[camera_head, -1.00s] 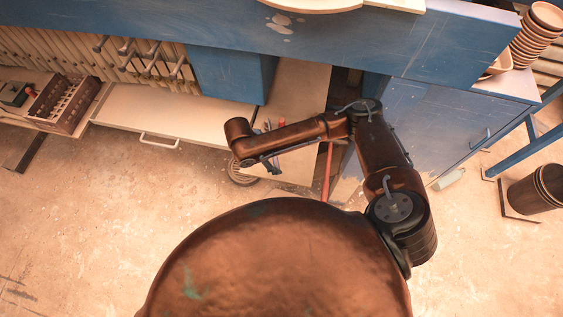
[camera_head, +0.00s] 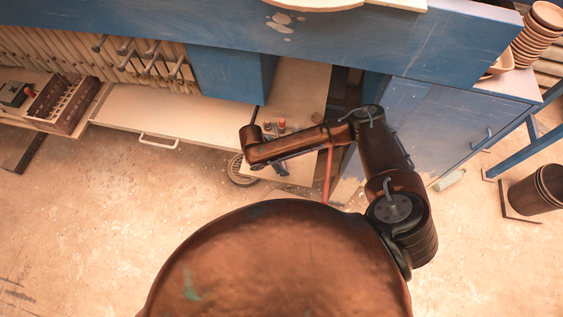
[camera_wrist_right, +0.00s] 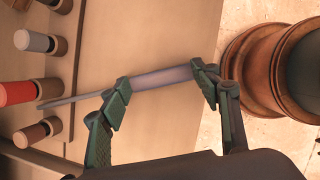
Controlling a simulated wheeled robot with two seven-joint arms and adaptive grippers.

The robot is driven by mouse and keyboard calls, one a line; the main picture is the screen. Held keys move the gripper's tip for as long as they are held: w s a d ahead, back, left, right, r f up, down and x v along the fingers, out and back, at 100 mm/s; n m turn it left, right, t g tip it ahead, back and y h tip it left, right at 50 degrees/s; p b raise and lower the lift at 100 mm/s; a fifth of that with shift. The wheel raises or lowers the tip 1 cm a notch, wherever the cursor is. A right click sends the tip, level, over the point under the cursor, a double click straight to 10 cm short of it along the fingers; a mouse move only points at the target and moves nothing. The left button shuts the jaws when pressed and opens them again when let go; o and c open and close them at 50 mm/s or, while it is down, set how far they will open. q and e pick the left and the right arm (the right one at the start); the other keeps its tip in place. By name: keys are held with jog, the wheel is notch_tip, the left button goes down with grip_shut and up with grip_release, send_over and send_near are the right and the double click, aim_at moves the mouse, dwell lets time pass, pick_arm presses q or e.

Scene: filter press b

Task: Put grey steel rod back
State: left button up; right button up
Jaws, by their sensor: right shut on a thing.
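The grey steel rod (camera_wrist_right: 163,78) is between the two green fingers of my right gripper (camera_wrist_right: 160,90) in the right wrist view. Its thick part spans the gap between the fingers, and its thin end sticks out past the left finger. My right gripper is shut on it, over a pale board. In the head view my right arm (camera_head: 295,145) reaches over the pale shelf; the gripper and rod are mostly hidden beneath the wrist. My left gripper does not show.
Red (camera_wrist_right: 16,93), grey (camera_wrist_right: 32,41) and brown (camera_wrist_right: 28,136) cylinders with wooden ends stand at the left of the wrist view, near the rod's thin end. A blue cabinet (camera_head: 440,125) stands right of the arm. A round ribbed brown object (camera_wrist_right: 262,75) is at the right.

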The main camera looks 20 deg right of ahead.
jog(key=shift+f, duration=0.1)
jog(key=o, duration=1.2)
jog(key=v, duration=1.2)
jog(key=shift+p, duration=0.35)
